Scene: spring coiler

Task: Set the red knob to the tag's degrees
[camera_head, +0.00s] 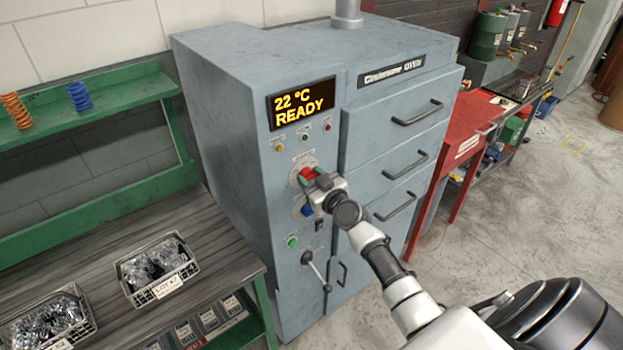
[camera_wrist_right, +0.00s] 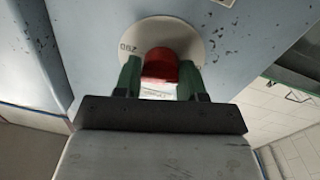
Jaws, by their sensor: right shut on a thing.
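The red knob (camera_head: 307,174) sits on a pale round dial on the front of the grey-blue oven (camera_head: 230,130). My right gripper (camera_head: 315,180) is at the knob. In the right wrist view my right gripper (camera_wrist_right: 161,80) has its two green-padded fingers on either side of the red knob (camera_wrist_right: 161,64), shut on it. The dial plate (camera_wrist_right: 192,35) shows behind it with part of a number, seemingly 290, at its left. The knob's pointer setting cannot be read. No tag with degrees is readable. My left gripper is not in view.
The oven display (camera_head: 302,103) reads 22 °C READY. A blue knob (camera_head: 307,210), a green button (camera_head: 292,241) and a lever (camera_head: 316,270) are below. Drawers with handles (camera_head: 417,113) are at the right. A bin tagged LOT K7 (camera_head: 155,270) stands on the left bench.

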